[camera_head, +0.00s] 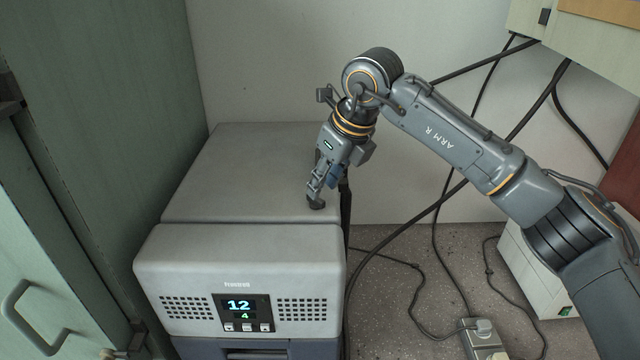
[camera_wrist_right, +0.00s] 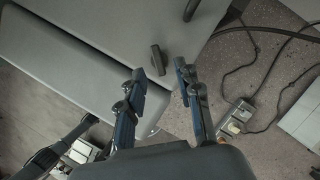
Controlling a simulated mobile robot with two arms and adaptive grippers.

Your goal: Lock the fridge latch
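The fridge is a grey box with a display (camera_head: 242,308) on its front panel and a flat lid (camera_head: 240,175) behind it. A small dark latch handle (camera_wrist_right: 158,60) shows in the right wrist view, near the fridge's right edge and close to the seam beside the lid. My right gripper (camera_head: 316,198) points down over the right side of the lid. In the right wrist view its fingers (camera_wrist_right: 160,76) are apart, with nothing between the tips. The latch lies just beyond them, appearing clear of both fingers. In the head view the gripper largely hides the latch area. My left gripper is not clearly seen.
A green cabinet with a handle (camera_head: 25,315) stands close at left. Black cables (camera_head: 440,205) hang along the wall and floor at right. A power strip (camera_head: 484,338) and a pale box (camera_head: 530,275) stand on the floor. The lid top is clear.

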